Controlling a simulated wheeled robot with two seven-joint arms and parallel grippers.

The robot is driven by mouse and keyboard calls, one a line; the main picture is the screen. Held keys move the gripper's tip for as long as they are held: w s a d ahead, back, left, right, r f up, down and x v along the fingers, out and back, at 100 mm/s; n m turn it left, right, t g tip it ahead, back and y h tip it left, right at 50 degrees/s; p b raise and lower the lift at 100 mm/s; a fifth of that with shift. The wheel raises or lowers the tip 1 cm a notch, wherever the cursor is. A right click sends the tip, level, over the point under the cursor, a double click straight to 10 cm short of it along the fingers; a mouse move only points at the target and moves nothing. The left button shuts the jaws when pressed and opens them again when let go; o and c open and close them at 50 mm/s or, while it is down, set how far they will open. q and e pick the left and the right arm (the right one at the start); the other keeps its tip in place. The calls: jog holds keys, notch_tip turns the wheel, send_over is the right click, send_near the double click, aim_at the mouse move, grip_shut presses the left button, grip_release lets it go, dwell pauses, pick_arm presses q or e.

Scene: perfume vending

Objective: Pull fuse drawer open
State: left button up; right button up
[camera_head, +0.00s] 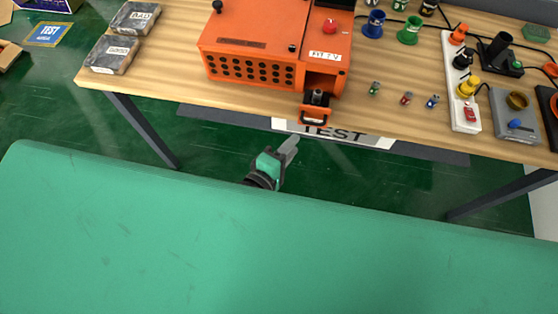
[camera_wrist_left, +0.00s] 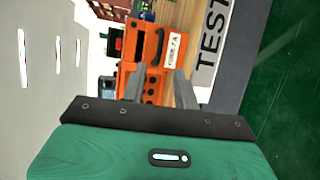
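The orange machine (camera_head: 251,40) stands on the wooden table. Its small fuse drawer (camera_head: 314,111), with a black handle, sticks out from the lower right of the front, with a dark part on top behind the handle. In the left wrist view, turned sideways, the drawer handle (camera_wrist_left: 160,47) shows ahead beside a "FUSE 7A" label. My left gripper (camera_head: 288,146) is in front of the table's edge, below and left of the handle and apart from it. In the left wrist view its two fingers (camera_wrist_left: 160,86) are spread with nothing held. My right gripper is not in view.
A white "TEST" sign (camera_head: 375,139) hangs at the table's front edge near my gripper. Two dark boxes (camera_head: 111,55) sit at the left end.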

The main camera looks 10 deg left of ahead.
pick_arm(q)
jog(key=shift+b+v, duration=0.4)
jog(key=shift+v, duration=1.95)
jog(key=s+a+f+m+g+y, duration=0.1)
jog(key=s+f+m+g, duration=0.15)
jog(key=f, duration=0.95)
jog(key=s+a+f+m+g+y, duration=0.1)
jog(key=a+f+m+g, duration=0.15)
jog(key=f, duration=0.95)
jog(key=s+a+f+m+g+y, duration=0.15)
jog(key=f+m, duration=0.25)
jog(key=f, duration=0.8)
jog(key=s+a+f+m+g+y, duration=0.1)
jog(key=s+a+f+m+g, duration=0.2)
jog(key=s+a+f, duration=0.4)
jog(key=s+a+f+m+g+y, duration=0.1)
jog(key=s+a+f+m+g, duration=0.3)
jog(key=s+a+f, duration=0.4)
jog(key=s+f, duration=0.7)
jog(key=shift+s+m, duration=0.2)
jog(key=shift+m, duration=0.2)
